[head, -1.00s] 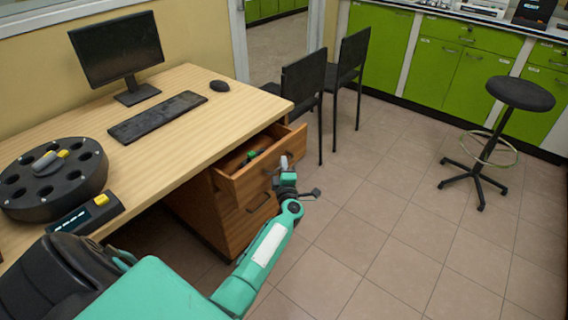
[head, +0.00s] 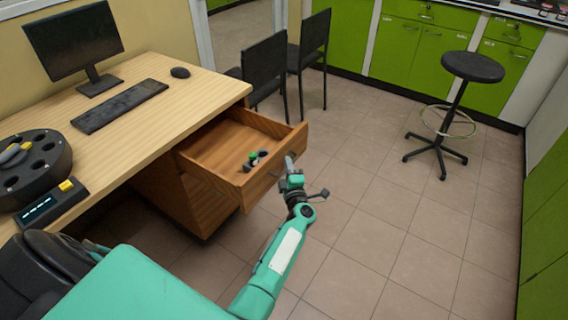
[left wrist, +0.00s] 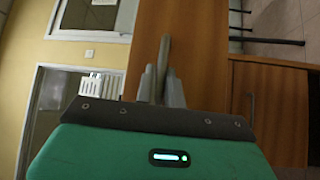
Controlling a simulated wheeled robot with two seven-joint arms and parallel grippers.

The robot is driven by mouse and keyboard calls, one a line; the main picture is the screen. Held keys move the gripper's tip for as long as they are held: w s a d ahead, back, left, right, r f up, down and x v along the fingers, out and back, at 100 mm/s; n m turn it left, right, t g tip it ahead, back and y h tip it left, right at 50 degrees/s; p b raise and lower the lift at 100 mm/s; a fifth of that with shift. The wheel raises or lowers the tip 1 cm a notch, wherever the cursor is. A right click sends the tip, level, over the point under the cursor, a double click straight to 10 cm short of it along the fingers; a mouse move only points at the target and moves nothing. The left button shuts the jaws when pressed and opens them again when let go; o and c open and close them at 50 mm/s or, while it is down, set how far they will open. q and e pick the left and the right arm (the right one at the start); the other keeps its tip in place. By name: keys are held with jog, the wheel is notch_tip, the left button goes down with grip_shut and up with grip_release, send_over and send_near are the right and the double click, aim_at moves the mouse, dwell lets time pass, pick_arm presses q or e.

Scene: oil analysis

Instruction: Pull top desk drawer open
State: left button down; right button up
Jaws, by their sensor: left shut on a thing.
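The top desk drawer (head: 221,148) stands pulled well out of the wooden desk (head: 165,128). A few small items (head: 255,159), one with a green top, lie inside near its front. My left gripper (head: 290,163) is at the drawer's front face, shut on the drawer handle, which it mostly hides. In the left wrist view the gripper fingers (left wrist: 162,88) close around the grey handle (left wrist: 163,62) against the wooden front (left wrist: 195,45). My right gripper does not show.
A monitor (head: 72,40), keyboard (head: 120,105), mouse (head: 180,72) and round black holder (head: 50,172) stand on the desk. Two black chairs (head: 265,72) are beyond the drawer. A stool (head: 472,68) stands farther right. The tiled floor (head: 370,190) right of my arm is clear.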

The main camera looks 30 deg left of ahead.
pick_arm(q)
jog(key=shift+d, duration=0.1)
jog(key=c, duration=1.5)
grip_release()
